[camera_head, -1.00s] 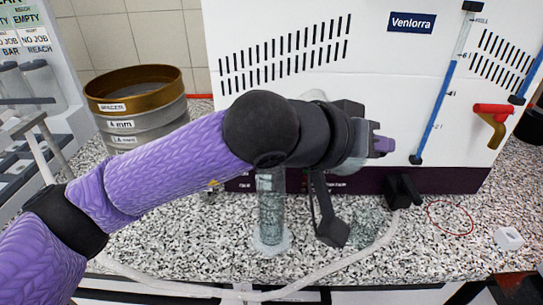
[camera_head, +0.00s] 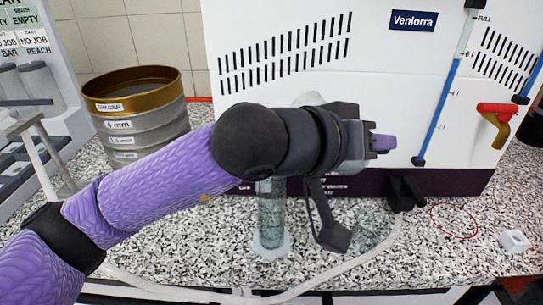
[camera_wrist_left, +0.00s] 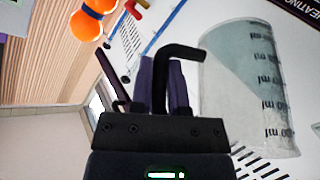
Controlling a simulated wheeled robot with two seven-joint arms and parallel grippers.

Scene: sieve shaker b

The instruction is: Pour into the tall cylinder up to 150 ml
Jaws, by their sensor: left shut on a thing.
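The tall clear cylinder (camera_head: 271,220) stands upright on a pale base on the counter, below my left wrist in the head view. Its upper end is hidden by my arm. My left gripper (camera_head: 382,144) is in front of the white machine. In the left wrist view its purple fingers (camera_wrist_left: 160,85) are shut on a black hooked handle (camera_wrist_left: 185,52) beside a clear beaker (camera_wrist_left: 250,85) with ml marks. My right gripper is out of view.
The white machine (camera_head: 300,30) stands behind, with a blue gauge (camera_head: 440,100) and a red-handled tap (camera_head: 497,118). A sieve stack (camera_head: 140,110) stands at the left. A pale hose (camera_head: 340,268) crosses the counter front. A red ring (camera_head: 455,222) and a small white block (camera_head: 513,241) lie right.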

